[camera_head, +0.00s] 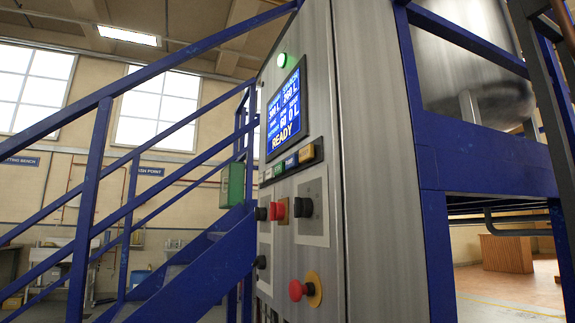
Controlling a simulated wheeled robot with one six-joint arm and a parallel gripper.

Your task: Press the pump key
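A steel control cabinet (385,170) stands in the middle of the view, seen at a steep angle from below. A short row of small coloured keys (291,161) sits right under the screen, with an orange key (307,153) at the right end. The key labels are too small to read, so I cannot tell which one is the pump key. My gripper is not in view, and nothing touches the keys.
Below the keys are black knobs (304,207), a red button (276,211) and a red mushroom button (297,290) on a yellow ring. A green lamp (281,60) glows above the screen. Blue stair railings (88,200) fill the left; a blue frame (485,165) with a steel vessel stands right.

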